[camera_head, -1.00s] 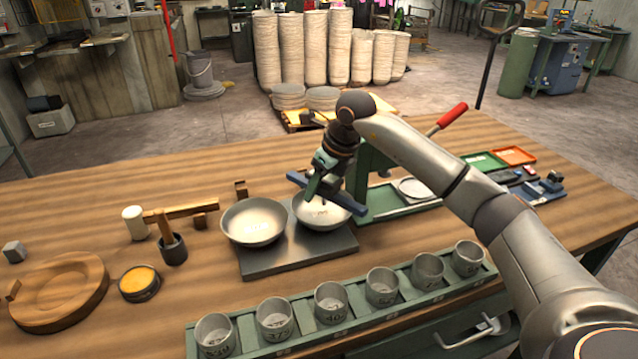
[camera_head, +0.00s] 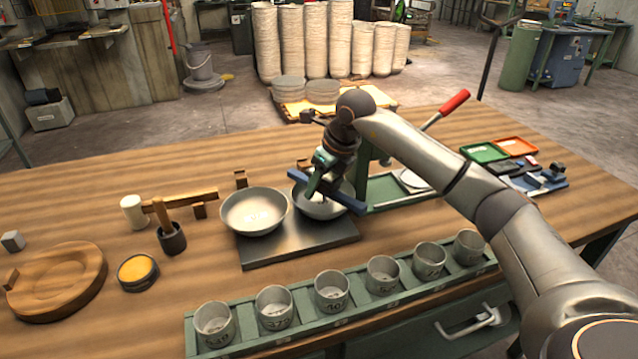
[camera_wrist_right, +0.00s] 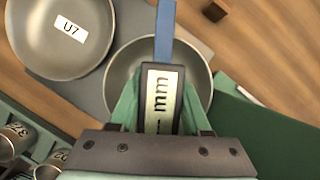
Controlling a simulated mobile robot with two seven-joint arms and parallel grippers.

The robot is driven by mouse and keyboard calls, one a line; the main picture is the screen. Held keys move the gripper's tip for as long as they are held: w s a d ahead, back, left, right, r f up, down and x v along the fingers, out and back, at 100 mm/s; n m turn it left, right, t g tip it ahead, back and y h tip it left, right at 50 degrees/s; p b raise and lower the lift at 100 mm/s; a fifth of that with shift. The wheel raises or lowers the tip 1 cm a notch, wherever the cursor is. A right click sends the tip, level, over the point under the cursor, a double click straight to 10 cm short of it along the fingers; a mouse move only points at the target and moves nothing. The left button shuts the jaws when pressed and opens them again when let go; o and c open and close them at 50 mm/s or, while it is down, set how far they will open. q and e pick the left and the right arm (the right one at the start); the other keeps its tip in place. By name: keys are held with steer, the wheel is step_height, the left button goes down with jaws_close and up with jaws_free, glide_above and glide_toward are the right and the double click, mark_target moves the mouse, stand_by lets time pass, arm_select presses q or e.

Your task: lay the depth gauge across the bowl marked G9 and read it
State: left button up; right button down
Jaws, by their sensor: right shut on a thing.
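My right gripper (camera_head: 318,182) is shut on the depth gauge, a blue bar (camera_head: 352,204) with a dark display housing. The bar lies over the right metal bowl (camera_head: 336,212); whether it touches the rim cannot be told. In the right wrist view the green fingers (camera_wrist_right: 158,103) flank the gauge display (camera_wrist_right: 161,98), which shows "mm" and short dash-like marks, no clear number. The blue bar (camera_wrist_right: 165,32) crosses the bowl's (camera_wrist_right: 197,68) far rim. This bowl's label is hidden there and unreadable in the head view. The left bowl (camera_head: 254,212) is marked U7 (camera_wrist_right: 69,28). My left gripper is not in view.
Both bowls stand on a dark plate (camera_head: 290,247). A green rack (camera_head: 262,338) of several marked cups runs along the front. A mallet (camera_head: 170,238), yellow tin (camera_head: 138,272) and wooden dish (camera_head: 56,282) lie left. A red-handled green press (camera_head: 445,110) and trays (camera_head: 484,152) are right.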

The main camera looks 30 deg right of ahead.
stand_by(0.4)
steer(key=shift+c, duration=1.4)
jaws_free()
steer(key=shift+f, duration=0.1)
steer(key=shift+s+r, duration=0.15)
steer(key=shift+r, duration=0.25)
steer(key=v, duration=1.1)
steer(key=shift+s+d+r, duration=0.15)
steer(key=shift+s+r, duration=0.05)
steer(key=shift+r, duration=0.1)
